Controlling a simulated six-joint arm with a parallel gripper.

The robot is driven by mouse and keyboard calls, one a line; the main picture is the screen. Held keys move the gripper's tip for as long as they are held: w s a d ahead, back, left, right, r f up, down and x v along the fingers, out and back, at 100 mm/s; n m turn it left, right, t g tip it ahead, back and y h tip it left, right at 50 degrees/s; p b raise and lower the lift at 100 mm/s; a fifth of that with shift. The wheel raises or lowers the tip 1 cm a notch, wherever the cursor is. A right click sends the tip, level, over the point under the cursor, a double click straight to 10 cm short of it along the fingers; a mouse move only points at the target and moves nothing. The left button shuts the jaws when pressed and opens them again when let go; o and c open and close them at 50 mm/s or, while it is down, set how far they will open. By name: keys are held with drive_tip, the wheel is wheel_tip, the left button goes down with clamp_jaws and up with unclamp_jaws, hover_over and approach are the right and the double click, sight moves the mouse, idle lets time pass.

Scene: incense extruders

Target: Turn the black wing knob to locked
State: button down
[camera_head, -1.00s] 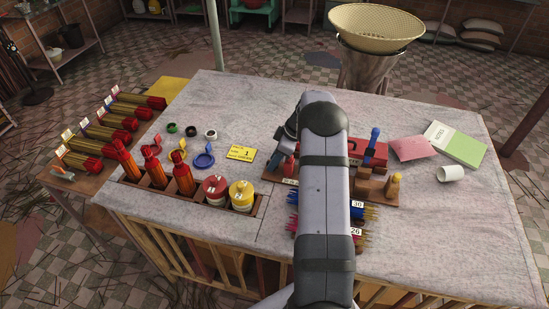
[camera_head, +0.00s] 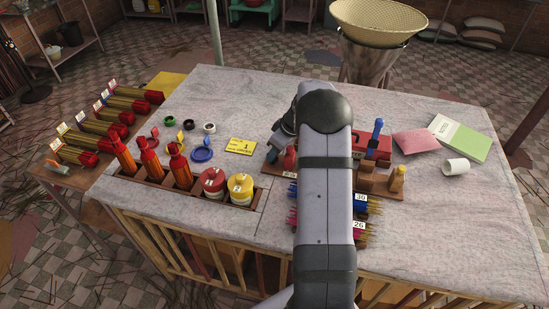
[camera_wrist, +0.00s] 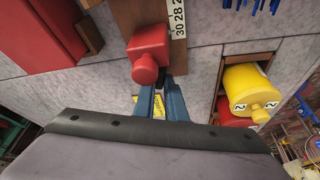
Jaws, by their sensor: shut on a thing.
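My gripper (camera_wrist: 165,84) shows in the wrist view as two dark blue fingers close together, their tips partly behind a red block. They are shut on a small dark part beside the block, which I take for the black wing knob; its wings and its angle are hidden. The red block (camera_wrist: 150,42), with a rounded red end towards the camera, sits on a brown wooden base (camera_wrist: 130,14) with a number scale.
A red box (camera_head: 378,147) and a blue-topped peg (camera_head: 376,133) stand right of my arm. Numbered stick bundles (camera_head: 362,212) lie in front. A yellow jar (camera_head: 240,188) and red tubes (camera_head: 150,160) stand in a rack at left. The table's right front is clear.

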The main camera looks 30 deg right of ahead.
drive_tip(key=shift+m, duration=0.3)
drive_tip(key=c, duration=1.8)
unclamp_jaws()
drive_tip(key=b+v, duration=0.2)
drive_tip(key=v, duration=0.5)
drive_tip(key=shift+s+r, duration=0.15)
